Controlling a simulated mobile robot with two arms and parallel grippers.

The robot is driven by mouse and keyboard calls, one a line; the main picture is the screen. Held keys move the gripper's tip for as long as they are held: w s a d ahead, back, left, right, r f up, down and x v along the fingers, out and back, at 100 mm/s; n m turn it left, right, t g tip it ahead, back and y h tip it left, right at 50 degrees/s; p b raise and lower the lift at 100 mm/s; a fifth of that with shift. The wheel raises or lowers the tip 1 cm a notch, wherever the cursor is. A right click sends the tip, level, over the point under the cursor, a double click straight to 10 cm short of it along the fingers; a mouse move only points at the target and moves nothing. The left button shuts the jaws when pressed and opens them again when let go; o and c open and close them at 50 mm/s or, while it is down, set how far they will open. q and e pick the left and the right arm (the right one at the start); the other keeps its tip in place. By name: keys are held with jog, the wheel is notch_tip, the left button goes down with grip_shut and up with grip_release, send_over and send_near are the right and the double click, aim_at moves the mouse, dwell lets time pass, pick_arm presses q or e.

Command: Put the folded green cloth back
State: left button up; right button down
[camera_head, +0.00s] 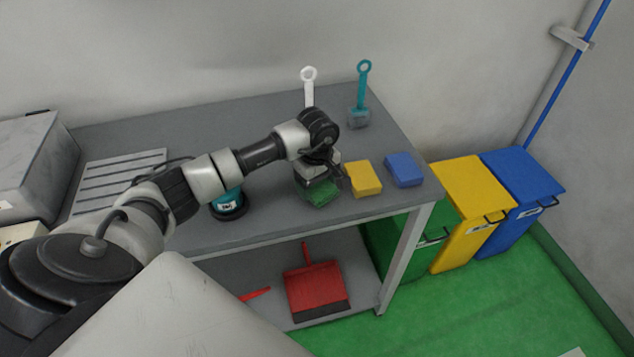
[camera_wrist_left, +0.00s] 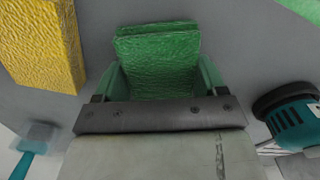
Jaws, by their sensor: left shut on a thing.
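The folded green cloth (camera_head: 322,193) is at my left gripper (camera_head: 321,184), over the front part of the grey table, left of the yellow cloth. In the left wrist view the green cloth (camera_wrist_left: 157,62) sits between the two fingers of the left gripper (camera_wrist_left: 160,80), which is shut on it. I cannot tell for sure whether the cloth touches the table top. My right gripper is not in view.
A folded yellow cloth (camera_head: 362,179) and a blue one (camera_head: 404,169) lie to the right. A teal sander (camera_head: 228,205) stands left of the gripper. Bins stand right of the table (camera_head: 120,142).

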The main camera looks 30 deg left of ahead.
pick_arm(q)
jog(key=o, duration=0.9)
jog(key=shift+r+p, duration=0.15)
jog(key=shift+p, duration=0.15)
jog(key=shift+r, duration=0.3)
notch_tip(320, 180, up, 11)
jog(key=b, duration=0.2)
jog(key=shift+r+b, duration=0.15)
jog(key=shift+b, duration=0.2)
